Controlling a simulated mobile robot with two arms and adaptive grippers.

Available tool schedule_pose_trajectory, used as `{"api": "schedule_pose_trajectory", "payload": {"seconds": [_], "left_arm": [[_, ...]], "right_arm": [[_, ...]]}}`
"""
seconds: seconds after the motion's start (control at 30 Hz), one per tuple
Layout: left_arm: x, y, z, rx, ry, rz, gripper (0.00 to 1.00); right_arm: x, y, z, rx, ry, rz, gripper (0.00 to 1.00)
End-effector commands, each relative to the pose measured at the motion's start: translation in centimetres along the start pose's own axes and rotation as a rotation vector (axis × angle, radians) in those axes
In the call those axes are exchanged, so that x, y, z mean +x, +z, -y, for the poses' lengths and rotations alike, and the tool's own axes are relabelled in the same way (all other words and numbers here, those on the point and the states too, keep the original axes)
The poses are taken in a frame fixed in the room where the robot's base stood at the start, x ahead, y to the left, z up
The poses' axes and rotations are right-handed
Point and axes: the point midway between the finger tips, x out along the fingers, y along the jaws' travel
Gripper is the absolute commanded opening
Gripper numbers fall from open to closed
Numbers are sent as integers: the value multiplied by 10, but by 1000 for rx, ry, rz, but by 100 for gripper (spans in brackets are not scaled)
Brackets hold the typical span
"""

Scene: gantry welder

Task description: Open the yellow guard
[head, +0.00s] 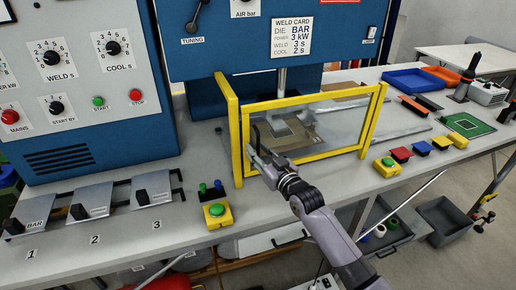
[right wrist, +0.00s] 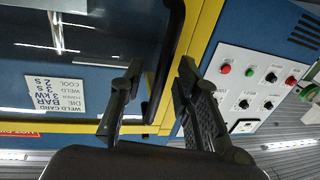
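The yellow guard (head: 310,98) is a yellow frame with a clear pane. It stands upright across the front of the welder's work area and looks shut. A dark handle (head: 257,132) is on its left side; the right wrist view shows the black handle (right wrist: 166,62) along the yellow frame (right wrist: 200,42). My right gripper (head: 257,157) is at the guard's lower left, in front of the pane. In the right wrist view its fingers (right wrist: 154,82) are spread, with the handle and frame edge showing between them. Contact cannot be told. My left gripper is not in view.
A yellow box with a green button (head: 217,212) and a small two-button block (head: 211,190) stand left of my right arm. Another green-button box (head: 387,166) stands to the right. Numbered die holders (head: 90,208) line the bench's left. Coloured trays (head: 405,79) lie at the right.

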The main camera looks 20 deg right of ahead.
Motion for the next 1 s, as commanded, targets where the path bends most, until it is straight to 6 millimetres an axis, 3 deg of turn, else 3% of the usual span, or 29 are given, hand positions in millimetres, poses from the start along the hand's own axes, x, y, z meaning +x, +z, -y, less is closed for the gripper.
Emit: {"api": "schedule_pose_trajectory", "payload": {"seconds": [0.4, 0.83, 1.0], "left_arm": [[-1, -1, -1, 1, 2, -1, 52], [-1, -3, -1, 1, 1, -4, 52], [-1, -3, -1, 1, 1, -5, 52]], "right_arm": [[7, 0, 0, 0, 0, 1, 29], [7, 0, 0, 0, 0, 1, 0], [7, 0, 0, 0, 0, 1, 0]]}}
